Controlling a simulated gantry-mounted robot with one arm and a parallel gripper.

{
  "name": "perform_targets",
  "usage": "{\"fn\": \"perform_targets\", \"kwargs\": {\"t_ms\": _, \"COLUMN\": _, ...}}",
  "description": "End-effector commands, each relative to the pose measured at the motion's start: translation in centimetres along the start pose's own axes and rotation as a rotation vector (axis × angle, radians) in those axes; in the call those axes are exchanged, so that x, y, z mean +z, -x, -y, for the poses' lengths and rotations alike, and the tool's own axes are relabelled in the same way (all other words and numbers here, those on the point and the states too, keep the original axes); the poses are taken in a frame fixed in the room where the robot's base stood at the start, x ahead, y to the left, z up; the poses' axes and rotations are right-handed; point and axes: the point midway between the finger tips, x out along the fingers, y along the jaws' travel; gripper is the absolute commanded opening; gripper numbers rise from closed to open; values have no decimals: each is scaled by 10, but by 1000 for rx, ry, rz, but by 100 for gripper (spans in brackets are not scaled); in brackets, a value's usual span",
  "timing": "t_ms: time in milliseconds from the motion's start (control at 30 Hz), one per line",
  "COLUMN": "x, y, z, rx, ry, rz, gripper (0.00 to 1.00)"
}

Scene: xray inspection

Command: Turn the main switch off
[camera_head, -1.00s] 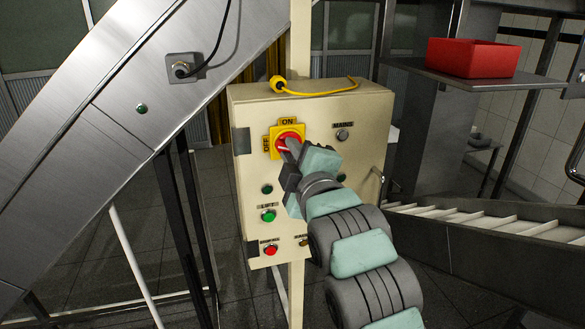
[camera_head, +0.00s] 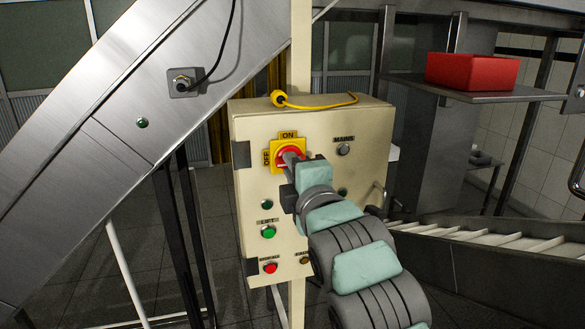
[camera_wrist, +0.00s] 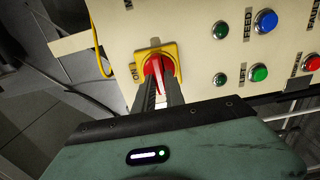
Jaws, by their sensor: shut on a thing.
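The main switch (camera_head: 284,150) is a red rotary handle on a yellow plate, high on the cream control box. The plate reads ON at the top and OFF at the left in the head view. In the wrist view, the red handle (camera_wrist: 154,72) stands between the two dark fingers of my gripper (camera_wrist: 159,84), and ON is at the left of the plate. My gripper (camera_head: 291,160) is shut on the handle, and hides part of it in the head view. The handle lies roughly crosswise to the ON label; its exact angle is hard to tell.
The control box (camera_head: 362,122) also carries a MAINS lamp (camera_head: 343,149), a green LIFT button (camera_head: 268,232) and a red button (camera_head: 270,268). A yellow cable (camera_head: 318,103) lies on top. A red bin (camera_head: 473,71) stands on a shelf at right. A metal chute (camera_head: 95,110) is at left.

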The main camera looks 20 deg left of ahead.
Motion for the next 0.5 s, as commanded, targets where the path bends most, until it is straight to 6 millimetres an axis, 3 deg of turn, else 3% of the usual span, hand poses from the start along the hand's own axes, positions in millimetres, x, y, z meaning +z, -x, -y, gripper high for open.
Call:
{"fn": "perform_targets", "kwargs": {"t_ms": 133, "x": 0, "y": 0, "z": 1, "rx": -1, "ry": 1, "rz": 0, "gripper": 0}}
{"fn": "perform_targets", "kwargs": {"t_ms": 167, "x": 0, "y": 0, "z": 1, "rx": -1, "ry": 1, "rz": 0, "gripper": 15}}
{"fn": "perform_targets", "kwargs": {"t_ms": 400, "x": 0, "y": 0, "z": 0, "rx": -1, "ry": 0, "rz": 0, "gripper": 35}}
{"fn": "perform_targets", "kwargs": {"t_ms": 500, "x": 0, "y": 0, "z": 0, "rx": 0, "ry": 0, "rz": 0, "gripper": 36}}
